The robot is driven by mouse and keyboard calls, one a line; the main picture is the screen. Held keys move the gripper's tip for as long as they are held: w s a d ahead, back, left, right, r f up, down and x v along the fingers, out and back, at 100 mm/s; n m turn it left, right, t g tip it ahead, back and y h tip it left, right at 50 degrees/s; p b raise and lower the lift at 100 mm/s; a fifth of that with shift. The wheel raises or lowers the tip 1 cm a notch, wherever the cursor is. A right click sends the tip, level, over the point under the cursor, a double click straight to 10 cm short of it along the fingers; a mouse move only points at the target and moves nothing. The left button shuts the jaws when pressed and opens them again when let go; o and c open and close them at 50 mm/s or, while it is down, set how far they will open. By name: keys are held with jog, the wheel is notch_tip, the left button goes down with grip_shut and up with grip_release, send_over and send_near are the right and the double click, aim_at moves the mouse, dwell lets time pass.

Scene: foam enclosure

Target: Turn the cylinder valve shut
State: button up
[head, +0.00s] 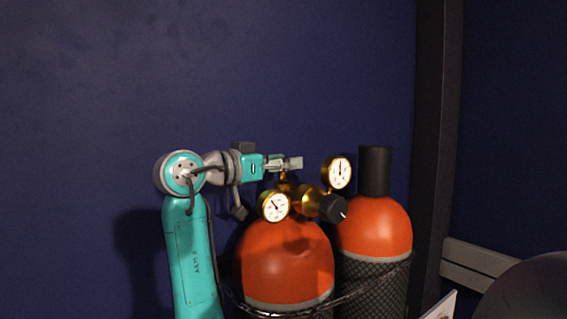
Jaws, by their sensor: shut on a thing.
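The front orange cylinder (285,262) stands upright with a brass valve (285,183) at its top. A brass regulator (308,197) with a black knob (334,208) and two white-faced gauges (274,207) (339,172) is attached there. My gripper (288,163) reaches in from the left, level, directly above the brass stem. It is shut on the valve's handle at the top; the fingers hide most of the handle, and its exact turn cannot be told.
A second orange cylinder (374,228) with a black cap (375,171) stands to the right, close behind. A dark chain (350,294) runs across both cylinders. A dark blue wall (270,70) is behind, with a dark post (436,130) at the right. Space above the gripper is clear.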

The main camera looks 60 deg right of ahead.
jog(key=m+g+y, duration=0.6)
jog(key=g, duration=0.1)
jog(key=shift+y, duration=0.3)
dwell(0.3)
jog(key=o, duration=1.2)
jog(key=shift+r, duration=0.1)
notch_tip(320, 180, up, 10)
jog(key=shift+f, duration=0.1)
